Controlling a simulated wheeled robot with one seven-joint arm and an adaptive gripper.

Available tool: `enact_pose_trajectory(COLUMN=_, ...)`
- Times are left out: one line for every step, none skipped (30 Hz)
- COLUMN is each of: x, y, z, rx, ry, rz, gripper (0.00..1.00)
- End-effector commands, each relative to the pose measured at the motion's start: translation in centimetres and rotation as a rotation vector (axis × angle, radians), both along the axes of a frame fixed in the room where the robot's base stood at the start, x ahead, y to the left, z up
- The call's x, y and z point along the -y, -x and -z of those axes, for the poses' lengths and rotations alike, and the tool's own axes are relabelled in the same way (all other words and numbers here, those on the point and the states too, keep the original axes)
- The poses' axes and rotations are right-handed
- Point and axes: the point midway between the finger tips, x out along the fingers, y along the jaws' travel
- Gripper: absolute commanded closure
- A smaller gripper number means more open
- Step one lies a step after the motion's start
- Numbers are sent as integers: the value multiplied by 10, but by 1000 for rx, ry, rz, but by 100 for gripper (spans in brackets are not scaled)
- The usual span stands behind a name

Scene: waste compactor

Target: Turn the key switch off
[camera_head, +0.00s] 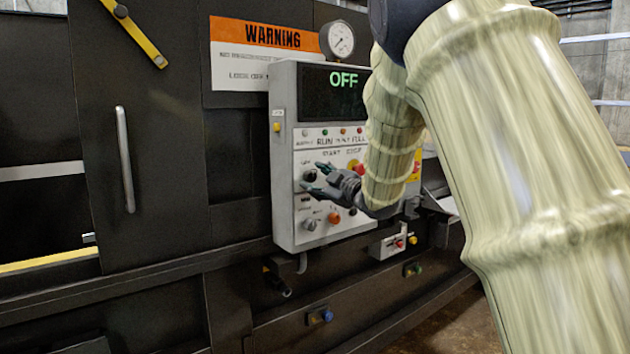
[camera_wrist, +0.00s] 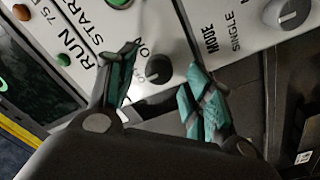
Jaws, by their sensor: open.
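The key switch is a round black knob (camera_head: 310,176) on the left side of the light grey control panel (camera_head: 290,228). In the wrist view the black knob (camera_wrist: 159,72) sits between my two fingers, with an "ON" label beside it. My gripper (camera_head: 312,178) is open at the panel face, one finger on each side of the knob. The teal fingertips (camera_wrist: 163,58) show gaps to the knob in the wrist view; contact cannot be told. The display (camera_head: 336,92) above reads "OFF" in green.
A gauge (camera_head: 337,39) and warning sign (camera_head: 262,52) are above.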

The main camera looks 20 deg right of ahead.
Motion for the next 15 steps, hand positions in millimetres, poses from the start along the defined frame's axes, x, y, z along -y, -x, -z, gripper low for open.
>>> enact_pose_trajectory(x=3, y=8, z=0, rx=-1, ry=-2, rz=1, gripper=49)
enact_pose_trajectory(x=5, y=13, z=0, rx=-1, ry=-2, rz=3, gripper=49)
enact_pose_trajectory(x=8, y=20, z=0, rx=-1, ry=-3, rz=3, gripper=49)
enact_pose_trajectory(x=10, y=25, z=0, rx=0, ry=-3, rz=2, gripper=49)
enact_pose_trajectory(x=12, y=31, z=0, rx=-1, ry=-3, rz=3, gripper=49)
enact_pose_trajectory(x=14, y=38, z=1, rx=-1, ry=-3, rz=3, gripper=49)
enact_pose_trajectory(x=16, y=43, z=1, rx=-1, ry=-2, rz=2, gripper=49)
enact_pose_trajectory(x=18, y=49, z=1, rx=-1, ry=-1, rz=2, gripper=49)
enact_pose_trajectory(x=20, y=55, z=1, rx=-1, ry=-2, rz=2, gripper=49)
enact_pose_trajectory(x=21, y=60, z=2, rx=-2, ry=-1, rz=1, gripper=49)
enact_pose_trajectory(x=23, y=64, z=2, rx=-1, ry=-2, rz=1, gripper=49)
enact_pose_trajectory(x=25, y=70, z=2, rx=-1, ry=-3, rz=1, gripper=49)
enact_pose_trajectory(x=26, y=74, z=2, rx=-2, ry=-3, rz=2, gripper=49)
enact_pose_trajectory(x=27, y=78, z=2, rx=-2, ry=-2, rz=1, gripper=49)
enact_pose_trajectory(x=29, y=82, z=3, rx=-2, ry=-1, rz=1, gripper=49)
